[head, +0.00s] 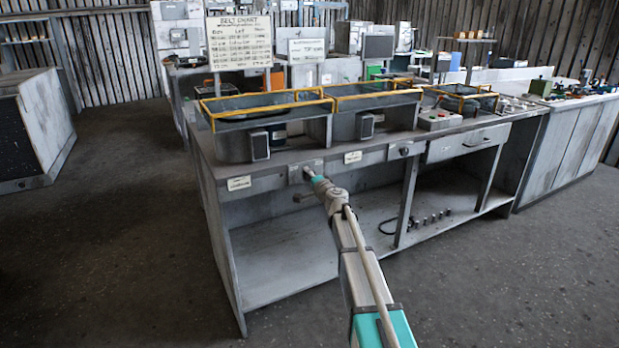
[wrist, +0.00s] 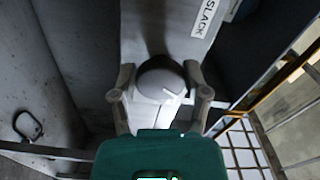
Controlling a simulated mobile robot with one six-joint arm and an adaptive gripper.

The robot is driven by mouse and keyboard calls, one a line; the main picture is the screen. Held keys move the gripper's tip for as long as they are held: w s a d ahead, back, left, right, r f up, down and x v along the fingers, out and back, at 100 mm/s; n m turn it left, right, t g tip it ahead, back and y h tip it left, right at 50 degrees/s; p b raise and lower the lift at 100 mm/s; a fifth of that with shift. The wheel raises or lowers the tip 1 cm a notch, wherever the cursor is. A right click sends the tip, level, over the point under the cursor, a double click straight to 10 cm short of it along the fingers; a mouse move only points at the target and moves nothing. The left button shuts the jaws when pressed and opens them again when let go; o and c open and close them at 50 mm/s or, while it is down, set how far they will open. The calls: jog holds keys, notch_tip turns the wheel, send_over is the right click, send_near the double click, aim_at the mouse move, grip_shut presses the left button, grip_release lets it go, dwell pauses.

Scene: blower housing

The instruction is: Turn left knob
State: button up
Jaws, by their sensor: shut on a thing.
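The left knob (wrist: 160,78) is a round, pale grey dial on the bench's front panel, with a short white mark slanting near its lower edge in the wrist view. My gripper (wrist: 160,92) has one finger on each side of the knob and is shut on it. In the head view my gripper (head: 310,173) reaches the left knob's plate (head: 296,175) and mostly hides the knob. The right knob (head: 405,151) sits farther right on the same panel, apart from my gripper.
A "SLACK" label (wrist: 207,18) is near the knob. The bench (head: 265,192) carries yellow-railed housings (head: 265,108) and a control box (head: 438,120). A drawer (head: 468,141) is at right. Open floor (head: 110,240) lies to the left.

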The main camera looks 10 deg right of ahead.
jog(key=shift+w, duration=0.1)
dwell(0.3)
jog(key=o, duration=1.1)
jog(key=shift+o, duration=0.2)
jog(key=v, duration=1.2)
jog(key=shift+a, duration=0.1)
